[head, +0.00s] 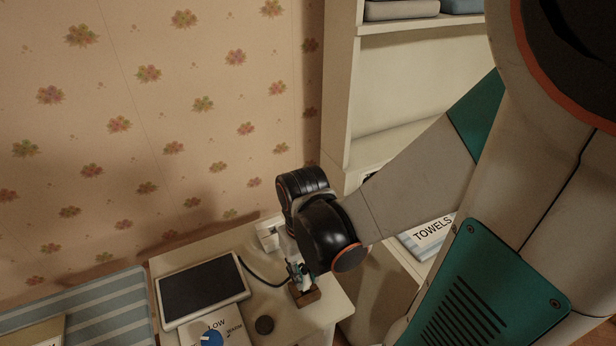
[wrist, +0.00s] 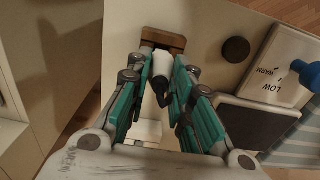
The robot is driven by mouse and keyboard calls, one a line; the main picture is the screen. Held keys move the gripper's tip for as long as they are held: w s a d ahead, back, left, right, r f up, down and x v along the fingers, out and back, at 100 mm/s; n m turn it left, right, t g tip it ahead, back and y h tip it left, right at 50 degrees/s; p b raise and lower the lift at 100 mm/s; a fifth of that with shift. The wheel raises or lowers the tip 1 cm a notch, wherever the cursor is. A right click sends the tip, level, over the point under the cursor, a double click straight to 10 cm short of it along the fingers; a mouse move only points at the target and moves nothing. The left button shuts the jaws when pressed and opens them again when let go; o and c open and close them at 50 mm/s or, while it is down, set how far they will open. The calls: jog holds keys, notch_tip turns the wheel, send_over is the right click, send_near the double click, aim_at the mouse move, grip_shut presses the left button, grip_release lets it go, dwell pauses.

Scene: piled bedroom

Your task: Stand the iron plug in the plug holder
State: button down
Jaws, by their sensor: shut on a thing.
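The plug holder is a small brown wooden block (head: 306,297) near the front right corner of the white table. It also shows at the top of the wrist view (wrist: 176,40). My gripper (head: 298,274) points down just behind the block. In the wrist view my gripper's teal fingers (wrist: 158,68) are closed on the iron plug (wrist: 162,64), a pale body with a dark part toward the wrist. The plug's far end overlaps the near edge of the block in that view. I cannot tell whether it is seated in it. In the head view my wrist and fingers mostly hide the plug.
A dark-topped white tablet-like slab (head: 203,290) lies on the table (head: 335,305), with a dark cord beside it. A round dark knob (head: 264,324) and a LOW-marked white panel with a blue dial (head: 211,338) are in front. A shelf (head: 395,150) stands behind right.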

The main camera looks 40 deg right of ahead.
jog(key=shift+s+f+b, duration=0.15)
jog(key=shift+f+b, duration=1.1)
jog(key=shift+f, duration=0.1)
dwell(0.7)
jog(key=c, duration=1.3)
grip_release()
jog(key=shift+c, duration=0.2)
jog(key=shift+r, duration=0.15)
jog(key=shift+r+p, duration=4.05)
jog(key=shift+r, duration=0.4)
